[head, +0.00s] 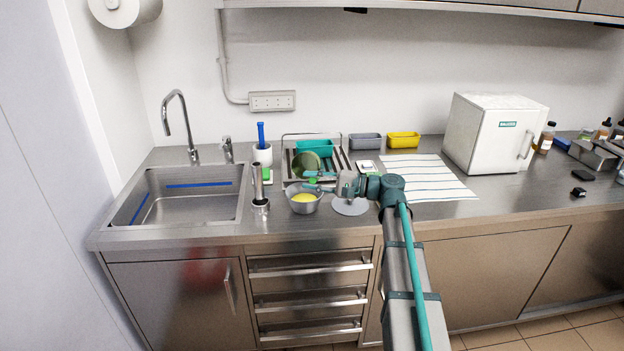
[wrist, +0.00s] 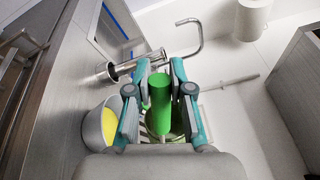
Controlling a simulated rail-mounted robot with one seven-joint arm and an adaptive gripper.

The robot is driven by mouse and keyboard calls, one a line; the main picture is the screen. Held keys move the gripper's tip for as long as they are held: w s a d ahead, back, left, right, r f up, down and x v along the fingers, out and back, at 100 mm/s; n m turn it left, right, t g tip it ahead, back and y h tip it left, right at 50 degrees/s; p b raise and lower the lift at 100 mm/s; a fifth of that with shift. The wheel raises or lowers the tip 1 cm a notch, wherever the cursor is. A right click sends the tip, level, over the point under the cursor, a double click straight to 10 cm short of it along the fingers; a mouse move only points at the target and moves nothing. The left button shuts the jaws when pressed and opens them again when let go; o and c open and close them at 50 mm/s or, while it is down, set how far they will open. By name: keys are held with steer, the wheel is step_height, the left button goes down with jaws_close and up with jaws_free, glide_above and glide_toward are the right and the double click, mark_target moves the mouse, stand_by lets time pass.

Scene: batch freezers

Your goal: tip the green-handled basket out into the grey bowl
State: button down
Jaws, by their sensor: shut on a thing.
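The green handle (wrist: 160,105) of the basket stands between the fingers of my gripper (wrist: 160,85) in the wrist view, and the gripper is shut on it. A small part of the basket's metal body shows beyond the handle, and the rest is hidden by my gripper. In the head view my gripper (head: 322,181) is at the right rim of the grey bowl (head: 303,207), and the basket cannot be made out clearly there. The bowl stands on the counter with something yellow in it. It also shows left of my gripper in the wrist view (wrist: 91,144).
A metal cylinder on a stand (head: 258,186) is left of the bowl. A dish rack (head: 340,160) with green and teal items is behind it. A grey disc (head: 350,207) lies right of it. The sink (head: 185,195) is at left, a striped cloth (head: 428,178) at right.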

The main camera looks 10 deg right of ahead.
steer(key=shift+w+d+r+m+p, duration=0.1)
steer(key=shift+w+r+m+p, duration=0.3)
steer(key=shift+r+p, duration=0.7)
steer(key=shift+w+d+r+m+p, duration=0.1)
steer(key=shift+r+m+p, duration=0.65)
steer(key=shift+p, duration=0.5)
steer(key=shift+w+d+r+m+p, duration=0.1)
steer(key=shift+w+r+m+p, duration=0.2)
steer(key=shift+r+p, duration=0.85)
steer(key=w+d+r+m+p, duration=0.4)
steer(key=w+r+m+p, duration=0.4)
steer(key=w+m+p, duration=0.2)
steer(key=shift+d+r+m+p, duration=0.25)
steer(key=shift+m+p, duration=0.2)
steer(key=shift+m, duration=0.3)
steer(key=shift+s+a, duration=0.1)
steer(key=shift+s, duration=0.05)
